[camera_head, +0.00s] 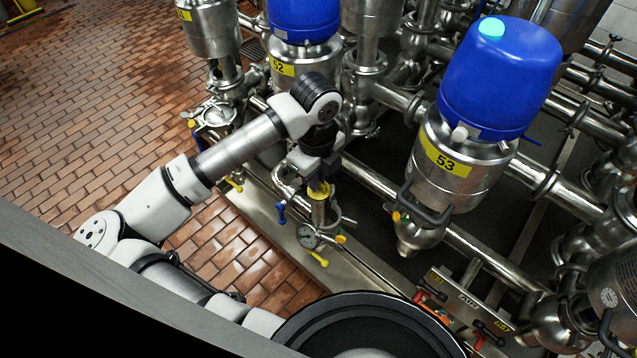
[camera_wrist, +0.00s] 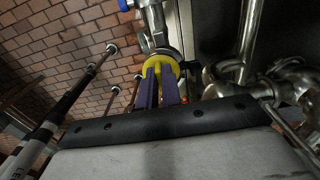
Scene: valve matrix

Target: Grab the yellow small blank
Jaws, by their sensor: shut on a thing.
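The yellow small blank (camera_wrist: 173,60) is a round cap with a raised middle grip, on the end of a steel pipe fitting in the wrist view. My gripper (camera_wrist: 159,74) has its two purple fingers shut on the blank's middle grip, which they partly hide. In the head view the yellow blank (camera_head: 319,190) shows just below the end of my arm, on top of an upright steel pipe. The fingers themselves are hard to make out in the head view.
A pressure gauge (camera_head: 308,236) and yellow valve handles (camera_head: 318,259) are below the blank. A blue-topped valve 53 (camera_head: 497,80) stands to the right, and valve 52 (camera_head: 303,22) behind my arm. Steel pipes crowd the right; brick floor (camera_head: 95,95) lies open at left.

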